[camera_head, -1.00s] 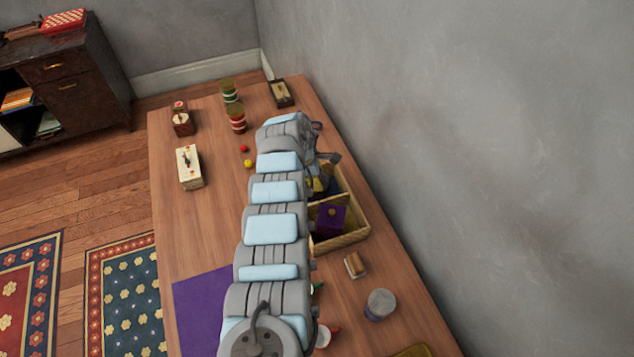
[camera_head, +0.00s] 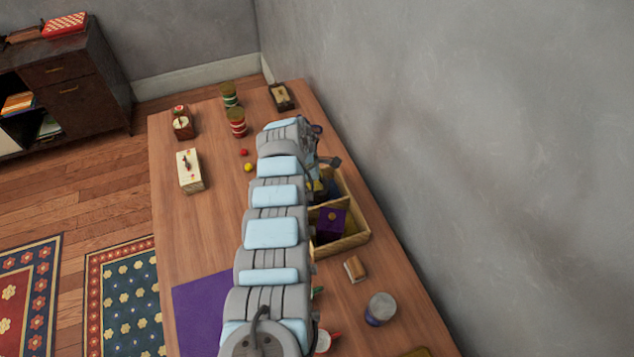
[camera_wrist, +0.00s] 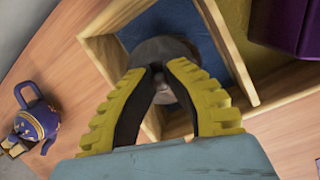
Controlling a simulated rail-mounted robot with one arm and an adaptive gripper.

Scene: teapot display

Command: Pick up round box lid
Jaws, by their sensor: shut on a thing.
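A round dark-grey lid (camera_wrist: 150,50) with a small knob shows in the wrist view, partly hidden behind my fingers. My gripper (camera_wrist: 161,72) has yellow fingers, and their tips are closed together on the lid's knob. In the head view my arm hides the lid and most of the gripper. A round container with a grey top (camera_head: 381,305) stands on the table near the right edge.
The crate also shows in the head view (camera_head: 345,243), close to the wall, with a purple box (camera_head: 331,222) in one compartment. A blue teapot (camera_wrist: 38,120) stands beside the crate. A small brown block (camera_head: 355,268) lies nearby.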

